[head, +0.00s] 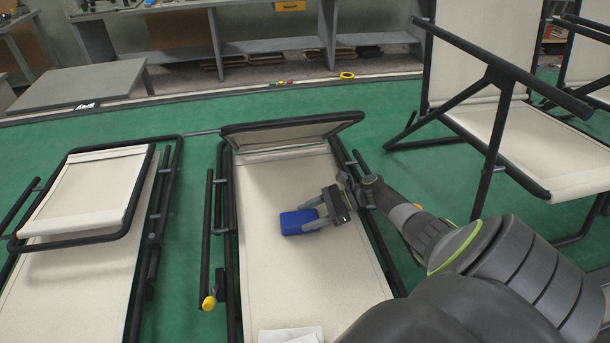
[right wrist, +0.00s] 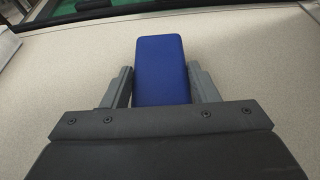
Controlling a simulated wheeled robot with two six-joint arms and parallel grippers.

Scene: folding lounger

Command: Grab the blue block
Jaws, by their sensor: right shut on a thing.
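The blue block (head: 298,221) lies over the beige fabric of the middle folding lounger (head: 270,270) in the head view. My right gripper (head: 312,214) reaches in from the right and is shut on the block, with a finger on each side of it. In the right wrist view the block (right wrist: 161,70) stands out between the two grey fingers (right wrist: 160,88), its near end hidden by the gripper body. I cannot tell whether the block still touches the fabric. My left gripper is not in view.
Another folded lounger (head: 85,195) lies at the left, and an upright folding chair (head: 525,145) stands at the right. The middle lounger's raised head part (head: 290,132) is beyond the block. White paper (head: 290,335) lies near the bottom. Shelves (head: 270,45) stand at the back.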

